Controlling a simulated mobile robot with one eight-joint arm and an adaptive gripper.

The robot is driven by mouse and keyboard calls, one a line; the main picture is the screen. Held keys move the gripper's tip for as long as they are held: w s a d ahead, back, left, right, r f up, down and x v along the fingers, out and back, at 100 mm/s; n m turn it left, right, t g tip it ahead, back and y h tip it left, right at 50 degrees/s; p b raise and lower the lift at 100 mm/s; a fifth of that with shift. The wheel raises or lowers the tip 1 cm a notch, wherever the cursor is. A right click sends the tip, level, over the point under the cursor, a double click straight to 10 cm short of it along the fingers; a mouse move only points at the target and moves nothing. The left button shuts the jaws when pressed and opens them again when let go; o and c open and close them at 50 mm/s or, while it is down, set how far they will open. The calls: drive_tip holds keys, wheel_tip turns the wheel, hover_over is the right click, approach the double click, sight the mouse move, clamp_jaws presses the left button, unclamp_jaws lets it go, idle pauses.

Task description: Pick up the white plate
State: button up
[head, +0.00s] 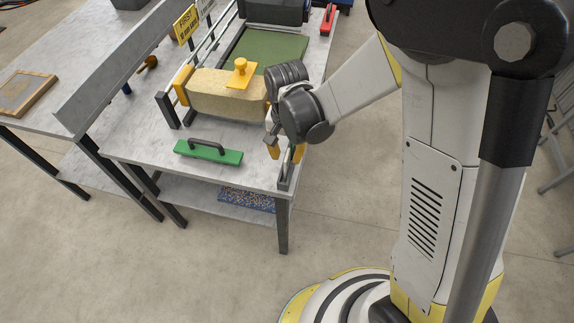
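I cannot make out a white plate in the head view. My gripper (273,143) is at the front right of the grey workbench (135,145), low beside the right end of the beige turf roll (222,92). My wrist and forearm partly cover it, and I cannot tell whether its fingers are open or shut or whether they touch anything.
A yellow knobbed piece (240,75) sits on the roll. A green bar with a dark handle (208,152) lies at the bench's front. Yellow-ended rails flank the roll. A red-handled item (328,20) lies at the back right. Open floor (180,270) lies in front.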

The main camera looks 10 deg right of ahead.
sight(287, 164)
wheel_tip(287, 164, down, 5)
drive_tip(key=shift+d+r+b, duration=0.1)
drive_tip(key=shift+b, duration=1.15)
drive_tip(key=shift+r, duration=0.1)
clamp_jaws()
